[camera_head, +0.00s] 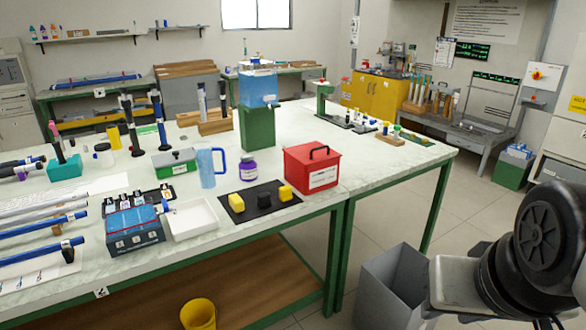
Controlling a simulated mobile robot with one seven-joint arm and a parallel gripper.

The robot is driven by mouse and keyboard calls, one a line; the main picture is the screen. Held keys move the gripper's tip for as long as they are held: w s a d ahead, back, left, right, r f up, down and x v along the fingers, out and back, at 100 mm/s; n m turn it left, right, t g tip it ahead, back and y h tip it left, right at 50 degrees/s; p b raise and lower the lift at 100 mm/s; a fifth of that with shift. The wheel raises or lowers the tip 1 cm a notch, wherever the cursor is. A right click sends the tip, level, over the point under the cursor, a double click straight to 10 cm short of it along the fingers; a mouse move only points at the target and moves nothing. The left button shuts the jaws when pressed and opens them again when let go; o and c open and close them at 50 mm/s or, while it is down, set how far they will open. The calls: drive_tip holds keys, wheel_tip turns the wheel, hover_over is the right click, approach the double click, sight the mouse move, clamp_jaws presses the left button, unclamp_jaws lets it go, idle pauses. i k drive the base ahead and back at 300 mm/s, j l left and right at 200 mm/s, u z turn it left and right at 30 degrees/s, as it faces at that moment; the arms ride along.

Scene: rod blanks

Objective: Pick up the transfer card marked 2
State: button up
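Several small white cards with dark marks stand in a black holder (150,194) at the left of the white-topped bench (330,220), behind a blue box (134,224). Their marks are too small to read, so I cannot tell which one is marked 2. The blue box has small white labels on its front. A small white tag (101,292) with a dark mark is on the bench's front edge; its mark is unclear. My arm shows at the far right, over the floor and apart from the bench. My gripper is not in view.
A white tray (207,229), black mat (235,216) with yellow and black blocks, blue-handled jug (207,168), purple jar (248,168) and red box (312,168) crowd the bench front. Long tubes lie at left. A grey bin (382,292) stands on the floor beside the bench.

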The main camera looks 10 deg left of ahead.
sight(109, 200)
drive_tip(key=u, duration=1.85)
drive_tip(key=i+j+z, duration=0.2)
drive_tip(key=i+j, duration=0.3)
drive_tip(key=i, duration=0.25)
drive_tip(key=i+j+z, duration=0.2)
drive_tip(key=i+j, duration=0.4)
drive_tip(key=i, duration=0.1)
